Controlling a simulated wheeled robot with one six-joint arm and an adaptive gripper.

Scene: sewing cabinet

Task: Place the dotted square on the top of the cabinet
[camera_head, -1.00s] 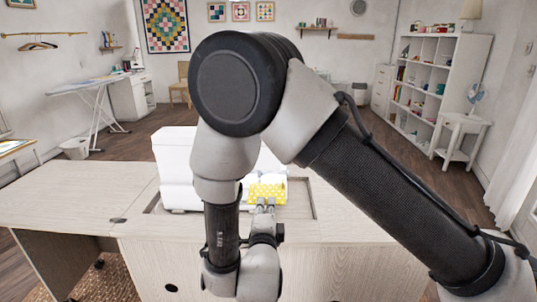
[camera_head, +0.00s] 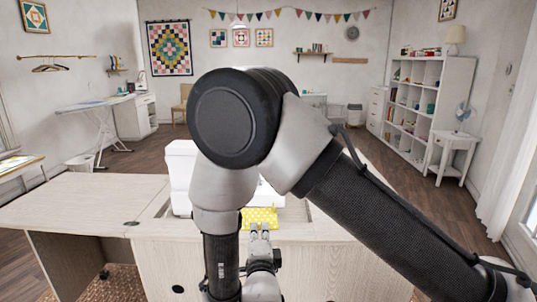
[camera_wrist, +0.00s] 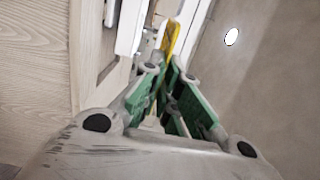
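The dotted square (camera_head: 262,217) is yellow with white dots. In the head view it is just beyond the tips of my gripper (camera_head: 260,232), in front of the white sewing machine (camera_head: 180,172). In the wrist view the fingers of my gripper (camera_wrist: 168,60) close in on the yellow square (camera_wrist: 172,38), seen nearly edge-on between the tips. My gripper looks shut on it. The pale wood cabinet (camera_head: 80,195) lies below and around, its top bare on the left. My arm hides part of the machine and cabinet.
The sewing machine stands in a recess of the cabinet top, close to the square. A white shelf (camera_head: 430,100), a small white table with a fan (camera_head: 452,145) and an ironing board (camera_head: 90,105) stand farther off. The wood floor between is clear.

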